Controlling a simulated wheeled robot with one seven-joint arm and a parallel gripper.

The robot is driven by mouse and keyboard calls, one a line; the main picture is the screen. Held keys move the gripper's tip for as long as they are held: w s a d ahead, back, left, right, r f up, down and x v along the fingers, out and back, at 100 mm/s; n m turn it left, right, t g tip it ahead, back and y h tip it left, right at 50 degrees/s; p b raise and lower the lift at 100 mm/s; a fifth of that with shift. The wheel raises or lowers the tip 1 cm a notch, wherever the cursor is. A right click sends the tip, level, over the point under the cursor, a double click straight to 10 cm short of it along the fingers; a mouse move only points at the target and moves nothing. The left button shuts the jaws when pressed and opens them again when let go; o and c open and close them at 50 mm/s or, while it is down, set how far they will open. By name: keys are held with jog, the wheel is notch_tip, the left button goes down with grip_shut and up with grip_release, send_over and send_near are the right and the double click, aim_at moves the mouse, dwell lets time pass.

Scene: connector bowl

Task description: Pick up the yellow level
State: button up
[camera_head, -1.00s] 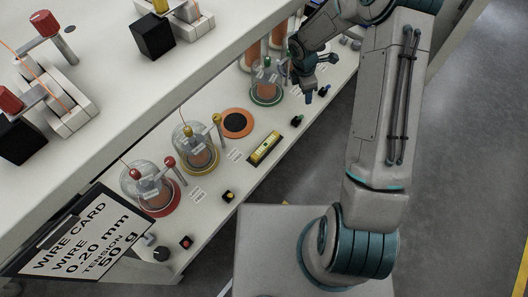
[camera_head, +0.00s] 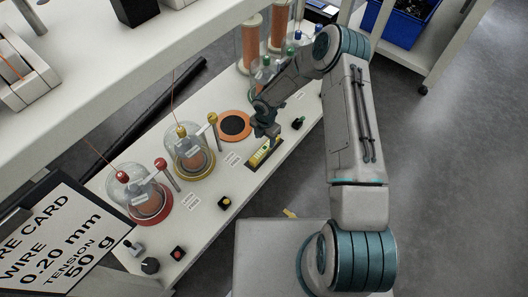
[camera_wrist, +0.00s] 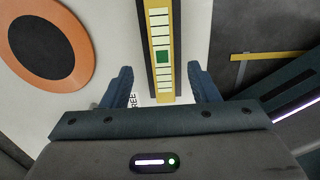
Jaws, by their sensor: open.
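The yellow level (camera_head: 260,154) lies on the white bench ledge, in a dark slot near the front edge. In the wrist view the level (camera_wrist: 163,55) is a yellow bar with pale marked segments and a green window in its middle. My gripper (camera_head: 267,133) is above the level's far end in the head view. In the wrist view my gripper (camera_wrist: 161,85) is open, with one blue finger on each side of the level's near end. Nothing is held.
An orange disc with a black centre (camera_head: 235,125) lies left of the level. Glass domes with a yellow base (camera_head: 195,165) and a red base (camera_head: 150,209) stand along the ledge. A small black-and-yellow button (camera_head: 225,203) sits near the front edge. Upper shelf overhangs at left.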

aim_at(265, 147)
notch_tip(265, 147, down, 6)
jog(key=b, duration=0.3)
jog(key=shift+s+r, duration=0.15)
jog(key=shift+r, duration=0.1)
grip_shut()
